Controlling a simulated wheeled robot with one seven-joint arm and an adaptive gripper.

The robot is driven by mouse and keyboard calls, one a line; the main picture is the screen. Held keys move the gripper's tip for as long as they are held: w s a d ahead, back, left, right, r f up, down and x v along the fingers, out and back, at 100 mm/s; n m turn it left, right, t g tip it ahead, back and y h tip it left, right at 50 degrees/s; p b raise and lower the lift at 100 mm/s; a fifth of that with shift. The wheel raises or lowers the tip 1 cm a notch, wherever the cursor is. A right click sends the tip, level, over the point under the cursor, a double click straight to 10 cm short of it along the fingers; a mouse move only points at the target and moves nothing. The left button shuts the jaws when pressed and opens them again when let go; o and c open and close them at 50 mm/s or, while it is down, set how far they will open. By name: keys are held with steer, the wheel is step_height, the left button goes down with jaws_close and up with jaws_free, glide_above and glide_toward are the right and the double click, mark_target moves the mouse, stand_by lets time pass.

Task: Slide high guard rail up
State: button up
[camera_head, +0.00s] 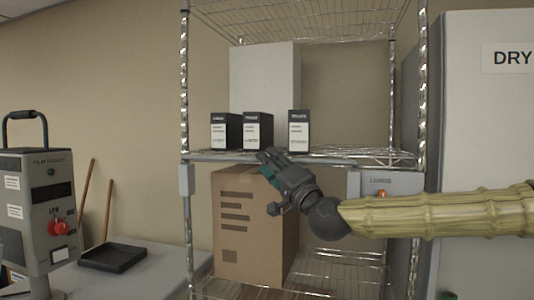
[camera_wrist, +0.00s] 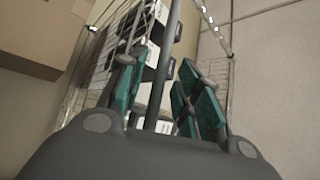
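The high guard rail (camera_head: 325,160) is a thin grey bar across the front of the wire shelf that bears the dark boxes, low at the shelf's edge. Grey brackets sit near its left end (camera_head: 186,179) and right end (camera_head: 354,184). My gripper (camera_head: 266,162) is at the rail's middle, in front of the shelf edge, and covers part of it. In the wrist view the rail (camera_wrist: 163,65) runs between the teal-padded fingers of my gripper (camera_wrist: 162,95). The fingers are apart, with gaps visible on both sides of the bar.
Several black-and-white boxes (camera_head: 257,130) stand on the shelf, with a large white box (camera_head: 264,77) behind. A cardboard box (camera_head: 240,220) stands below. A control unit (camera_head: 50,205) and black tray (camera_head: 113,257) are at left; a grey cabinet (camera_head: 480,120) is at right.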

steer(key=shift+p+x, duration=0.3)
steer(key=shift+x, duration=0.75)
steer(key=shift+c, duration=0.4)
jaws_close()
